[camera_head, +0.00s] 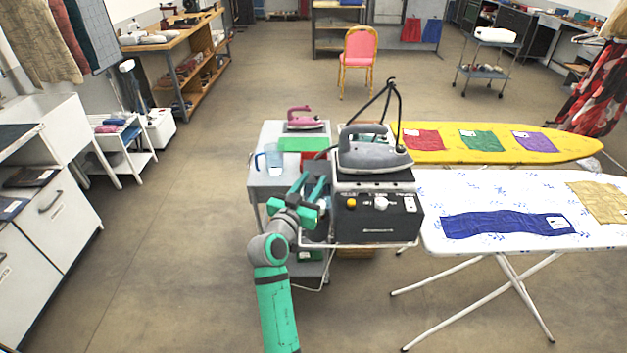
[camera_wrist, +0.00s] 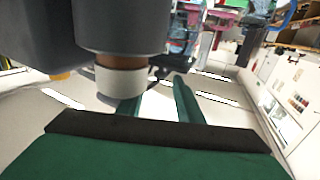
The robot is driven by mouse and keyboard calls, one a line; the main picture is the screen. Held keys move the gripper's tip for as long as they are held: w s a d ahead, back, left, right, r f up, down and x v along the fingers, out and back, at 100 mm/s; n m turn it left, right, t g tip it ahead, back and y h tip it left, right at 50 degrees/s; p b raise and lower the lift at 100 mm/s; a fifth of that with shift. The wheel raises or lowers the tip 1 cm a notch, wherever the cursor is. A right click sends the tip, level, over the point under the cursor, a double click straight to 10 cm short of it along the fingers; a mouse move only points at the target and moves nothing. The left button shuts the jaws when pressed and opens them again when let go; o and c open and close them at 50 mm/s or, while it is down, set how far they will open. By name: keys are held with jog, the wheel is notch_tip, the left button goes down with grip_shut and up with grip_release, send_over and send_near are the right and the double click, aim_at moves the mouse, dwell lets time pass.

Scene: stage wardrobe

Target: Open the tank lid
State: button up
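The dark steam station box (camera_head: 378,218) stands on the cart, with an orange knob and a pale knob on its front. My gripper (camera_head: 309,186) is at the box's left side, its two green fingers pointing away from the head camera. In the wrist view the fingers (camera_wrist: 158,103) are apart, with a pale surface showing between them. A dark grey cylindrical part with a pale lower band (camera_wrist: 122,80) fills the upper left, close to the left finger and partly overlapping it in view. I cannot tell whether this is the tank lid, or whether the fingers touch it.
A grey iron (camera_head: 372,154) with a dark cord rests on the box. The cart (camera_head: 262,184) also bears a clear blue jug (camera_head: 270,160), a green mat and a pink iron (camera_head: 302,119). A white ironing board (camera_head: 465,190) stands close on the right.

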jog(key=shift+w+d, duration=0.25)
jog(key=shift+w, duration=0.35)
grip_shut()
